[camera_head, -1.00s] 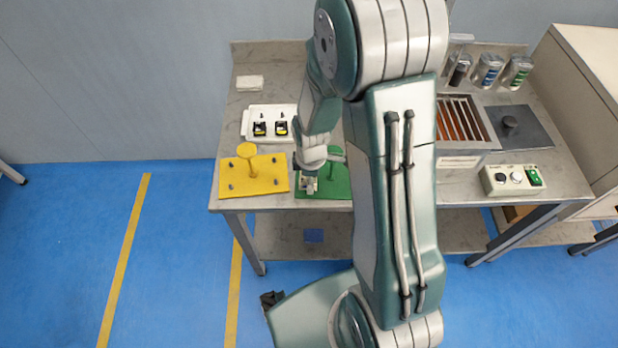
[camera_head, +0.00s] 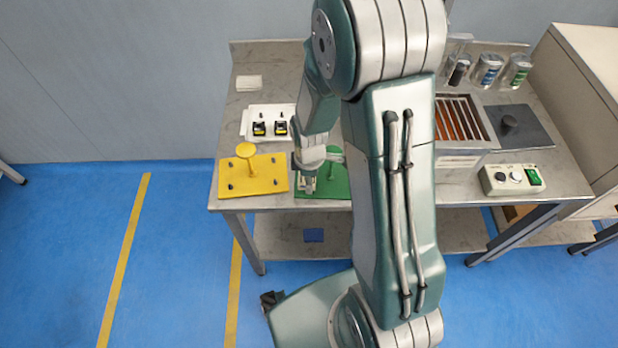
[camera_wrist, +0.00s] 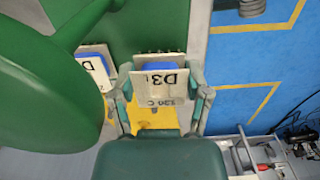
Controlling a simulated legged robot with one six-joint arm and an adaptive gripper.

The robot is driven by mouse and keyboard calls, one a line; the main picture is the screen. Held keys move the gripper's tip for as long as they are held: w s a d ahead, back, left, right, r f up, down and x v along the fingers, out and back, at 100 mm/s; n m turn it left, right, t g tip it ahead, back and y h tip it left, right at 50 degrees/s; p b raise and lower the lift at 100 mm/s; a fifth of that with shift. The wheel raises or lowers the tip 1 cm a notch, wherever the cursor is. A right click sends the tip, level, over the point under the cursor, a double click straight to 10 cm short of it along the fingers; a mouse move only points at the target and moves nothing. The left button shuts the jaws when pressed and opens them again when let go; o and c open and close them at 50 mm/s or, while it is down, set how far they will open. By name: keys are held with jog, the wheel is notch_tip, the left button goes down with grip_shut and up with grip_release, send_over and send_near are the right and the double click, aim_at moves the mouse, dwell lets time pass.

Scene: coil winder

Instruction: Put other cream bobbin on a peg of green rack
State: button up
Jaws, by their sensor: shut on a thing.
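In the head view, my gripper (camera_head: 308,184) is over the left part of the green rack (camera_head: 338,186), which my arm partly covers.
A yellow rack (camera_head: 265,183) with a knob and bare pegs stands close to the left. Behind it is a white tray (camera_head: 250,122) with two black and yellow parts. A control box (camera_head: 511,180) is at the right. The table's front edge is close.

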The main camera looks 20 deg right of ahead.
jog(key=shift+f, duration=1.05)
jog(key=o, duration=1.2)
jog(key=shift+r, duration=0.1)
notch_tip(320, 180, up, 12)
dwell(0.4)
jog(key=s+r+m+t, duration=0.2)
jog(key=s+r+m, duration=0.5)
jog(key=r, duration=0.2)
jog(key=s+r+m+t, duration=0.3)
jog(key=s+r+m, duration=0.3)
jog(key=r, duration=0.4)
jog(key=shift+s+a+m+t, duration=0.3)
jog(key=shift+s+m, duration=0.1)
jog(key=shift+s, duration=0.05)
